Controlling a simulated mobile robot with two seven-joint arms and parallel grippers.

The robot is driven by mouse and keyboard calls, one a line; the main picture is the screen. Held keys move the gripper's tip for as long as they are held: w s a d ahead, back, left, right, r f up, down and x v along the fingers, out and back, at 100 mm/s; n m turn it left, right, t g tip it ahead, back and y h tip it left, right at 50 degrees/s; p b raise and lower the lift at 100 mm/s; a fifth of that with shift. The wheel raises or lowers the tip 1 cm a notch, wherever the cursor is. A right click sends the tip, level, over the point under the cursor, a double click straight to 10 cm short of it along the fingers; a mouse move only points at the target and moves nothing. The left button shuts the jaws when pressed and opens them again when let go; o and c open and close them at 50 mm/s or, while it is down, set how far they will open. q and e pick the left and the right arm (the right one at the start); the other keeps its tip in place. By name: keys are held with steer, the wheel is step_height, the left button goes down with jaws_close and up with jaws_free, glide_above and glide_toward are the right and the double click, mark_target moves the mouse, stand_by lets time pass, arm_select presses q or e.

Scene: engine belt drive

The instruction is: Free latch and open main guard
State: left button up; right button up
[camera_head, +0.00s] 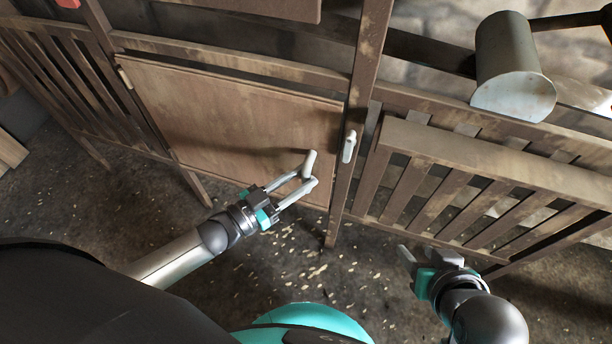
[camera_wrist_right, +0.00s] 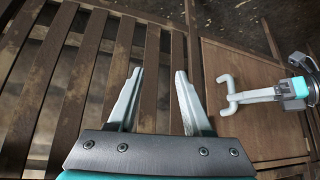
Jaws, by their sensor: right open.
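The main guard looks to be the brown wooden panel (camera_head: 225,105) in the slatted frame; it sits flush in its frame. A pale grey handle (camera_head: 310,162) stands out near its lower right corner. My left gripper (camera_head: 308,180) has its fingers converged on this handle; the handle (camera_wrist_right: 226,81) and left fingers also show in the right wrist view. The contact itself is partly hidden. A small pale latch-like piece (camera_head: 349,146) sits on the post right of the panel. My right gripper (camera_head: 410,253) is open and empty, in front of the right slatted section, away from the latch.
A slatted wooden section (camera_head: 455,190) stands right of the post. A grey cylinder (camera_head: 510,65) sits behind it at the upper right. Another slatted section (camera_head: 70,75) is at the left. The dark floor (camera_head: 340,265) is strewn with pale chips and otherwise clear.

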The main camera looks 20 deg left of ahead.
arm_select(q)
steer(key=shift+x, duration=0.9)
steer(key=shift+c, duration=0.3)
jaws_close()
stand_by(0.6)
